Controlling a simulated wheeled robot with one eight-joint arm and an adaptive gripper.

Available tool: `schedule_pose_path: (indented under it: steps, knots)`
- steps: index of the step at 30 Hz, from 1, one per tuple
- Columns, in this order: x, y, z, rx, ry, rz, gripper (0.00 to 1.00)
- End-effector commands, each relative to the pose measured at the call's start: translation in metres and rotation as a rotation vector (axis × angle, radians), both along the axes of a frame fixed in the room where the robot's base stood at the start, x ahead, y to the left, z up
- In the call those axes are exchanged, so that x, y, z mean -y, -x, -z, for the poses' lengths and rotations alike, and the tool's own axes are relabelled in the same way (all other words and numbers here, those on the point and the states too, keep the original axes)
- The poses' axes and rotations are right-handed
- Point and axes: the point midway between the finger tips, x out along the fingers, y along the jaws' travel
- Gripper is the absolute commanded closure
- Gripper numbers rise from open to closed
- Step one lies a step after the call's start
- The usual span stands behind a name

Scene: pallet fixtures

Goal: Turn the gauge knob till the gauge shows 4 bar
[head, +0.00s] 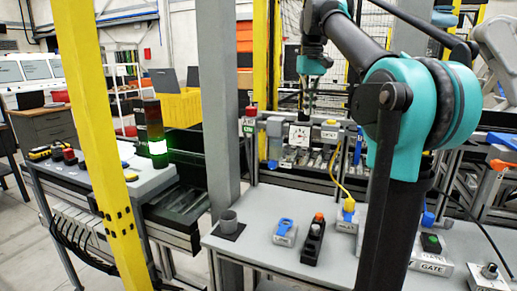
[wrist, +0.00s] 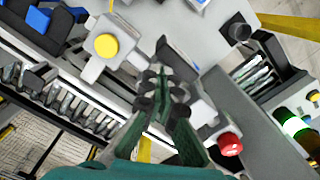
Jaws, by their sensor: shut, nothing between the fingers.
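The gauge (head: 299,135) is a white square dial with a dark frame and a red mark, upright on the rail of the back fixture in the head view. Its needle and numbers are too small to read. I cannot make out its knob in either view. My gripper (head: 308,108) points down just above the gauge in the head view. In the wrist view my gripper (wrist: 160,80) is shut with nothing between its fingers, and it covers what lies behind it. I cannot tell whether it touches anything.
A grey post (head: 218,100) and a lit signal tower (head: 156,130) stand left.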

Motion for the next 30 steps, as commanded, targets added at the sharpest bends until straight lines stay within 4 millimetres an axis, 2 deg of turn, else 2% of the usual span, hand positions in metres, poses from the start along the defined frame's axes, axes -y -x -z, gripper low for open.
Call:
schedule_pose_path:
  steps: [22, 30]
  knots:
    - [0.0081, -0.0045, 0.0001, 0.002, 0.001, 0.001, 1.0]
    - [0.0114, 0.0014, 0.0, 0.001, 0.0, 0.001, 1.0]
